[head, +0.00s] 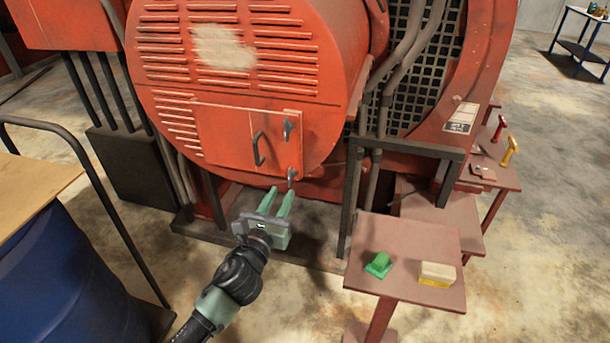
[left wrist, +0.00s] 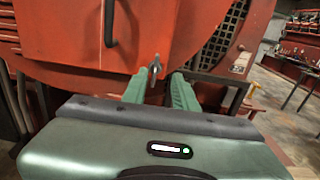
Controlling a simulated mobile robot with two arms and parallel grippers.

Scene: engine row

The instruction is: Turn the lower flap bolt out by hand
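The flap (head: 225,137) is a red panel low on the round red housing, and it lies closed against it. A dark handle (head: 258,149) is on the flap. The upper bolt (head: 288,130) and the lower bolt (head: 292,174) sit along its right edge. My left gripper (head: 282,190) is open and empty, its green fingers pointing at the housing just below the lower bolt. In the left wrist view the lower bolt (left wrist: 155,66) shows beyond the gap between the fingertips (left wrist: 158,88). I cannot tell whether they touch it. My right gripper is not in view.
A red stand (head: 405,283) at the lower right holds a green block (head: 379,265) and a cream-and-yellow block (head: 437,274). Dark frame posts (head: 352,195) stand right of the fingers. A blue drum (head: 55,285) and a dark rail (head: 115,215) are at the left.

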